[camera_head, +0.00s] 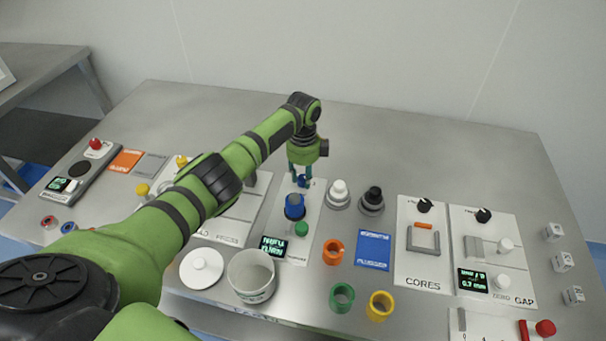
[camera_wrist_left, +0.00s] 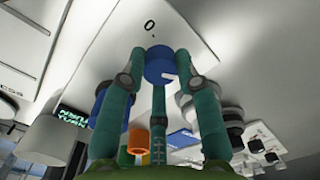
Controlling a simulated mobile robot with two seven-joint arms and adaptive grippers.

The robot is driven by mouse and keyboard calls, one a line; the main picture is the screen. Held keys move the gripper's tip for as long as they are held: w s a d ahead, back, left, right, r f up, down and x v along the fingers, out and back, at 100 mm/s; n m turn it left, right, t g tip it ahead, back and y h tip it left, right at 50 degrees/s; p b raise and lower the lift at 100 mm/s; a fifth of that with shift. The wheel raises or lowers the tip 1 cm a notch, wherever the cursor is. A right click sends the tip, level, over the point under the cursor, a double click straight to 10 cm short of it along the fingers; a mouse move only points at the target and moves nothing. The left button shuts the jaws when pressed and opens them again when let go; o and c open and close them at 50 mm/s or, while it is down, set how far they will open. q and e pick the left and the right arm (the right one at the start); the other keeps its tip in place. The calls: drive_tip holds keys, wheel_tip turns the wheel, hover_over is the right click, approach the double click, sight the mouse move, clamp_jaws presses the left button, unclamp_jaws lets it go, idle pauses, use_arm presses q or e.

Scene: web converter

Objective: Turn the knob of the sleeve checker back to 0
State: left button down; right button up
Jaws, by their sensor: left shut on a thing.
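The sleeve checker is a white panel (camera_head: 309,216) in the middle of the table. Its small blue knob (camera_head: 304,183) sits at the panel's far end and also shows in the left wrist view (camera_wrist_left: 159,65), with a white mark on its face. A black 0 is printed on the panel beyond the knob. My left gripper (camera_head: 301,177) is shut on the knob from above; its fingers (camera_wrist_left: 162,78) close around it in the wrist view. Nearer on the panel are a larger blue cylinder (camera_head: 294,206), a green button (camera_head: 301,229) and a display (camera_head: 273,247) with green text I cannot read. My right gripper is not in view.
White (camera_head: 339,194) and black (camera_head: 371,200) stepped pieces stand right of the panel. A white cup (camera_head: 251,275) and lid (camera_head: 201,268) stand in front, with orange (camera_head: 333,252), green (camera_head: 342,297) and yellow (camera_head: 380,305) rings. The back of the table is clear.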

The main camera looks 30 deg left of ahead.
use_arm(q)
drive_tip(key=shift+a+r+n+p, duration=0.1)
drive_tip(key=shift+n+p, duration=0.4)
drive_tip(key=shift+n, duration=0.2)
drive_tip(key=n+p, duration=0.1)
drive_tip(key=n, duration=0.1)
drive_tip(key=shift+n, duration=0.3)
drive_tip(key=n+p, duration=0.1)
drive_tip(key=n, duration=0.2)
drive_tip(key=shift+n+p, duration=0.3)
drive_tip(key=shift+p, duration=0.05)
drive_tip(key=n+p, duration=0.1)
drive_tip(key=n, duration=0.2)
drive_tip(key=shift+n, duration=0.3)
drive_tip(key=n+p, duration=0.1)
drive_tip(key=n, duration=0.2)
drive_tip(key=shift+n, duration=0.3)
drive_tip(key=n, duration=0.3)
drive_tip(key=shift+s+n+p, duration=0.1)
drive_tip(key=shift+n+p, duration=0.2)
drive_tip(key=shift+p, duration=0.05)
drive_tip(key=n, duration=0.6)
drive_tip(key=shift+f, duration=0.2)
drive_tip(key=shift+n, duration=0.3)
